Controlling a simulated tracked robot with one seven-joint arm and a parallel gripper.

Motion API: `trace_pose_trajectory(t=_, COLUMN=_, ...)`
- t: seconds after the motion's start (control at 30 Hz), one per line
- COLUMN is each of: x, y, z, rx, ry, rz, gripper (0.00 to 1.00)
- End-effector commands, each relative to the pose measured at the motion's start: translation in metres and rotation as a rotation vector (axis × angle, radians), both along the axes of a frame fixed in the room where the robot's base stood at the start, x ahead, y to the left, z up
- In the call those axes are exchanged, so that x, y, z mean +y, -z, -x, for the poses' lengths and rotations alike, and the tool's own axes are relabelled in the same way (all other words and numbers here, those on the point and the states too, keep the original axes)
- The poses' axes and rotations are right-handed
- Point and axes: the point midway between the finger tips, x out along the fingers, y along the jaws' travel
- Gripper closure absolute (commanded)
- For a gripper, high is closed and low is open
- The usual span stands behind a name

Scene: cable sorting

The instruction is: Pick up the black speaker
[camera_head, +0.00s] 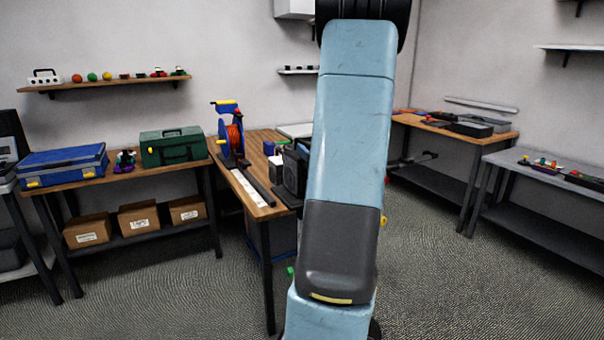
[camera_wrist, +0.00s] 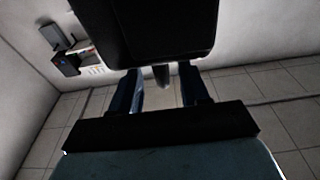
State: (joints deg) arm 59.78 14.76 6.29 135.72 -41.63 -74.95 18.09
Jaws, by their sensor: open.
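The black speaker (camera_head: 295,171) stands upright on the wooden table in the middle of the head view, just left of my raised arm. My arm hides part of the table beside it. In the wrist view, my gripper (camera_wrist: 160,88) shows two dark blue fingers, spread apart. I see nothing held between them. A large black shape fills the top of the wrist view, and I cannot tell what it is. I cannot make out the gripper in the head view or judge its distance from the speaker.
The speaker's table (camera_head: 236,160) also holds a blue reel with orange cable (camera_head: 234,138) and a pale strip (camera_head: 247,187). A left bench carries a blue toolbox (camera_head: 62,166) and a green case (camera_head: 174,147). More benches stand at right. Carpet is open in front.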

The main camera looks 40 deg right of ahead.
Motion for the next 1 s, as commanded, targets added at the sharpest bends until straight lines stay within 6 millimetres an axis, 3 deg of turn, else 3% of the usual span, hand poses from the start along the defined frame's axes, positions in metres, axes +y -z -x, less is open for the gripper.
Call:
trace_pose_trajectory(t=0.37, x=-0.008, y=-0.01, z=-0.043, rx=0.0, ry=-0.001, rz=0.0, gripper=0.55)
trace_pose_trajectory(t=0.63, x=-0.008, y=-0.011, z=-0.046, rx=0.001, ry=-0.001, rz=0.0, gripper=0.56)
trace_pose_trajectory(t=1.0, x=-0.009, y=-0.011, z=-0.046, rx=0.001, ry=-0.001, rz=0.0, gripper=0.91)
